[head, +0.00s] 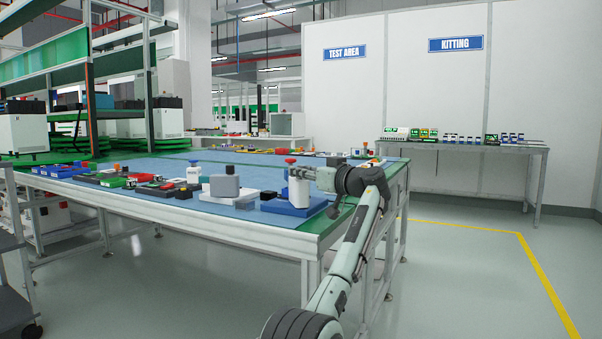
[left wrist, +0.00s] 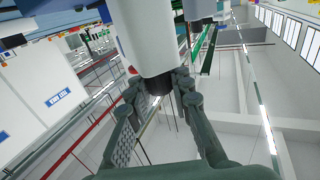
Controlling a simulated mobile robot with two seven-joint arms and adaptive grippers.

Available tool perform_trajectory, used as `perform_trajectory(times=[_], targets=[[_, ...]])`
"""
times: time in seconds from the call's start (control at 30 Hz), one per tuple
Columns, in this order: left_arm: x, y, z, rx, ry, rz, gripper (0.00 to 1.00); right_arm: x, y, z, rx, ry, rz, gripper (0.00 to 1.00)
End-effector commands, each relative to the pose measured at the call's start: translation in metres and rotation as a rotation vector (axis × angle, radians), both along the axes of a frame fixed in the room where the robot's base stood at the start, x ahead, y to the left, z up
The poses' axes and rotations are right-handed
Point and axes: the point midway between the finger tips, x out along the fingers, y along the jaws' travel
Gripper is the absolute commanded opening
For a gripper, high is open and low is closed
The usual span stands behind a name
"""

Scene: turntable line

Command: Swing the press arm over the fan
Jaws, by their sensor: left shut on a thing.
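The press stands at the near right corner of the table, with a white column (head: 298,192), a red cap (head: 290,161) and a blue base (head: 285,208). My left gripper (head: 308,174) is at the upper part of the press, reaching in from the right side of the picture. In the left wrist view the fingers of my left gripper (left wrist: 160,100) are on either side of the dark lower end (left wrist: 158,85) of a white cylinder (left wrist: 145,40), likely part of the press arm. I cannot make out the fan. My right gripper is not in view.
The table (head: 255,237) carries a grey block (head: 224,187) left of the press, and several small parts farther left. A metal side table (head: 465,146) with small boxes stands at the back right. The floor (head: 460,280) to the right is clear.

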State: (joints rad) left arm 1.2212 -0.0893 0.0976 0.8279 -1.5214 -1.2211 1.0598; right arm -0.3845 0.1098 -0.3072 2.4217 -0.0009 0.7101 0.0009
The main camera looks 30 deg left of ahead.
Motion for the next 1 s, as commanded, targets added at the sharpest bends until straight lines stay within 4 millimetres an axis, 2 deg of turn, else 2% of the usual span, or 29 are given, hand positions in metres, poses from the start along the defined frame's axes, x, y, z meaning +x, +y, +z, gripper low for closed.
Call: perform_trajectory(times=[0.17, 0.2, 0.37, 0.73, 0.87, 1.0], targets=[[0.000, 0.001, -0.001, -0.002, 0.003, 0.002, 0.00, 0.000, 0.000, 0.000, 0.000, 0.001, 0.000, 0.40], [0.000, 0.001, -0.001, -0.002, 0.003, 0.002, 0.23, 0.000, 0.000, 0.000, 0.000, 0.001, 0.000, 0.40], [0.000, 0.001, -0.001, -0.001, 0.002, 0.001, 0.43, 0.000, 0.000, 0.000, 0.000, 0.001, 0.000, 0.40], [-0.002, -0.005, -0.001, -0.001, 0.000, -0.001, 0.43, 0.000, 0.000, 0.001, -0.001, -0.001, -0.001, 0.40], [-0.008, -0.023, 0.000, 0.000, -0.001, -0.004, 0.43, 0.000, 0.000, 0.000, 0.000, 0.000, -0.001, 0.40], [-0.020, -0.051, -0.001, -0.001, -0.001, -0.003, 0.43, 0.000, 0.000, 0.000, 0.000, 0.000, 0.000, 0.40]])
